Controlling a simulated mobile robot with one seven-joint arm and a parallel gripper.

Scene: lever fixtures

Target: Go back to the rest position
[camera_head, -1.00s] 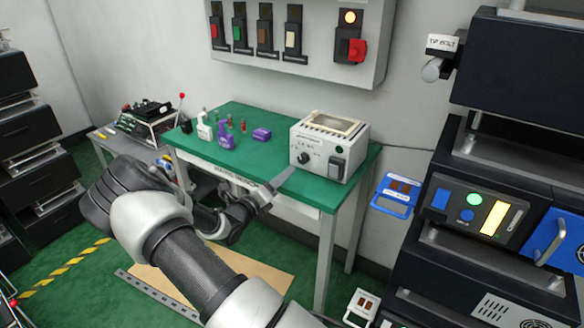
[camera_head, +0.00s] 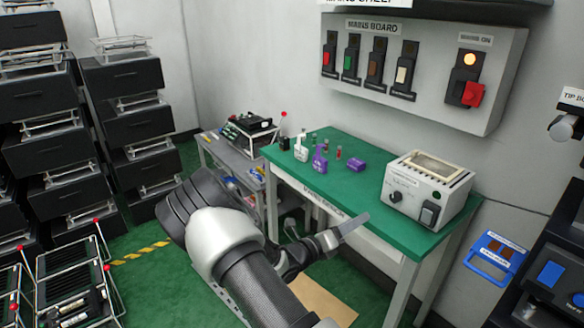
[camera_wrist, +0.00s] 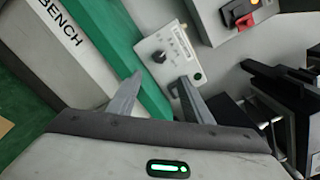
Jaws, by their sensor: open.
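My gripper (camera_wrist: 160,98) is open in the wrist view, with its two grey fingers apart and nothing between them. In the head view my gripper (camera_head: 345,230) is at the front edge of the green bench (camera_head: 345,195), in front of and left of the white box with a knob (camera_head: 428,190). My arm reaches in from the bottom middle. In the wrist view the box (camera_wrist: 165,58) lies beyond the fingers, apart from them as far as I can tell.
Small bottles and a purple block (camera_head: 356,164) stand on the bench. The mains board (camera_head: 415,70) with a lit lamp hangs above. Black drawer stacks (camera_head: 130,130) stand left, and a dark machine (camera_head: 555,270) stands right.

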